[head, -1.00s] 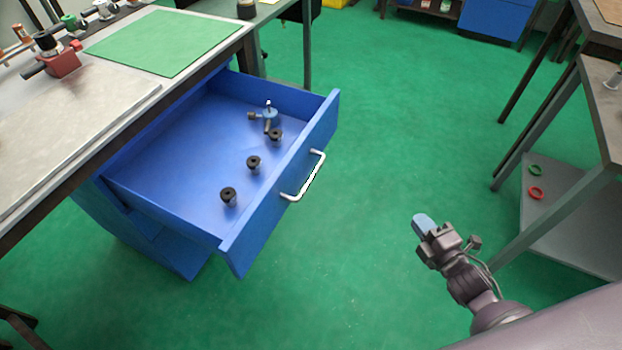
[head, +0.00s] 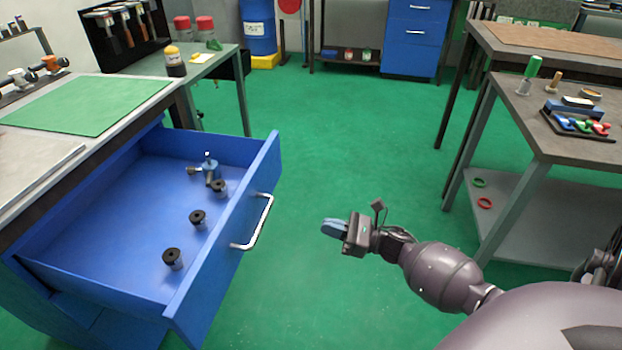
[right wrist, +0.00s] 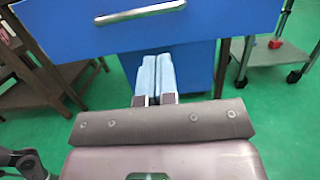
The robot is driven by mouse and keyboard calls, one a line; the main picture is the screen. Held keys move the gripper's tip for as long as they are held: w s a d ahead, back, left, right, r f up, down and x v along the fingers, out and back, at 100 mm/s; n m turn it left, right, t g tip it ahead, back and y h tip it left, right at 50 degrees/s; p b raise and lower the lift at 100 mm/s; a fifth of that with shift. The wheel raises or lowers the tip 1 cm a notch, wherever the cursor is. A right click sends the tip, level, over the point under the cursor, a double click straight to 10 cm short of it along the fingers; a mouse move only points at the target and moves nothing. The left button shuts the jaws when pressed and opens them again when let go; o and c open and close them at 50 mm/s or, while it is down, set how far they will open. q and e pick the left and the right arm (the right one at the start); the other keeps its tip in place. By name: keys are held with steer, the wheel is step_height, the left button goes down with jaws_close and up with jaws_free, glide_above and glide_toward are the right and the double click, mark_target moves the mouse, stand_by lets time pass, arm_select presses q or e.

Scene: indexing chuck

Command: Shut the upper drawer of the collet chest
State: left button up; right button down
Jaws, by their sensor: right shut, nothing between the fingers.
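The upper drawer (head: 225,245) of the blue collet chest is pulled far out from under the bench at the left. Its front carries a silver handle (head: 262,222). Inside lie several black-topped collets (head: 197,218) and a small blue tool (head: 208,166). My right gripper (head: 325,228) is shut and empty, to the right of the handle and apart from it. In the right wrist view its blue fingertips (right wrist: 155,72) are together and point at the chest, with the drawer front (right wrist: 200,22) and handle (right wrist: 140,13) above them in the picture. My left gripper is not in view.
The bench top (head: 150,90) with a green mat (head: 85,105) overhangs the chest. A grey table (head: 570,135) with a lower shelf stands at the right. Green floor (head: 350,130) between them is clear. A blue cabinet (head: 415,40) stands at the back.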

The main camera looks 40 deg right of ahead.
steer(key=x, duration=1.2)
steer(key=shift+w+a, duration=0.2)
steer(key=shift+a, duration=0.05)
